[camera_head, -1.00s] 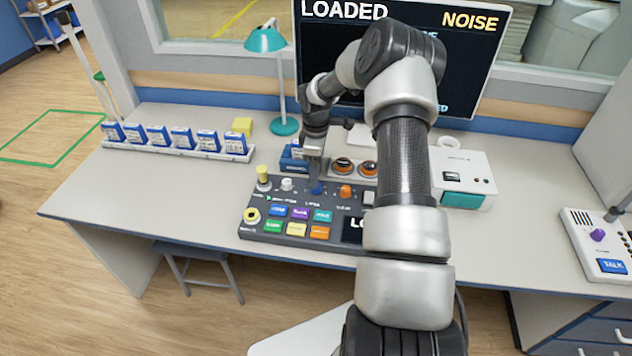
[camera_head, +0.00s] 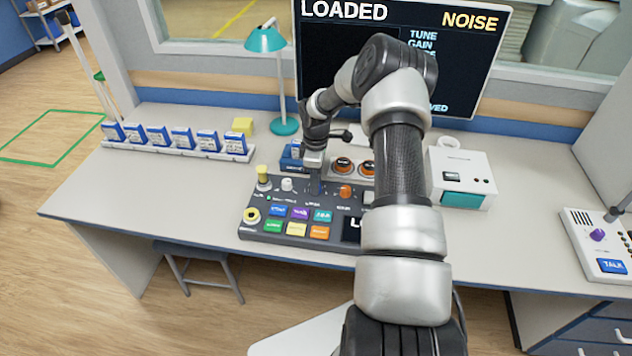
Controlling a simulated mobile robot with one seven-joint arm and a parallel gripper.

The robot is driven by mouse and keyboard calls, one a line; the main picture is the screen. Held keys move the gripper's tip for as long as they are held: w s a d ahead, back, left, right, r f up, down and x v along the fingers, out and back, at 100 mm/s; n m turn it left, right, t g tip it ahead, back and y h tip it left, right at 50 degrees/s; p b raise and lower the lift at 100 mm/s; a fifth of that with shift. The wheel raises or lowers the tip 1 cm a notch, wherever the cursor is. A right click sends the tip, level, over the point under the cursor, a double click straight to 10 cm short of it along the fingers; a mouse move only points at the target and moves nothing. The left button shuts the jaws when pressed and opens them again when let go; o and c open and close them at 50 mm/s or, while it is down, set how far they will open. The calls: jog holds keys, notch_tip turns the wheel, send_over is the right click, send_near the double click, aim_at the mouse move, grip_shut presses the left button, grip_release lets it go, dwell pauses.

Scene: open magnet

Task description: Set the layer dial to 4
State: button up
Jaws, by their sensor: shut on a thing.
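The control console (camera_head: 258,232) lies on the desk, with a row of knobs along its back and colored buttons in front. The layer dial is in the middle of the knob row, above a small label. My gripper (camera_head: 315,187) points down at that spot and is shut on the layer dial. The fingers hide nearly all of the dial, so I cannot read its setting. The console's display (camera_head: 352,229) is mostly covered by my arm.
A yellow knob (camera_head: 263,174), a white knob (camera_head: 287,184) and an orange knob (camera_head: 345,191) flank the dial closely. Behind are two black-and-orange dials (camera_head: 343,165) and a teal lamp (camera_head: 284,126). A monitor (camera_head: 330,60) stands at the back. The desk's left front is clear.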

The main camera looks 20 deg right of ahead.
jog(key=shift+f+m+b, duration=0.1)
jog(key=shift+m+b, duration=0.25)
jog(key=shift+m, duration=0.05)
jog(key=m+b, duration=0.2)
jog(key=m, duration=0.1)
jog(key=shift+m, duration=0.3)
jog(key=m+b, duration=0.2)
jog(key=m, duration=0.3)
jog(key=shift+m, duration=0.3)
jog(key=o, duration=1.1)
jog(key=shift+c, duration=0.2)
jog(key=shift+r, duration=0.2)
notch_tip(320, 180, up, 17)
jog(key=shift+r, duration=0.15)
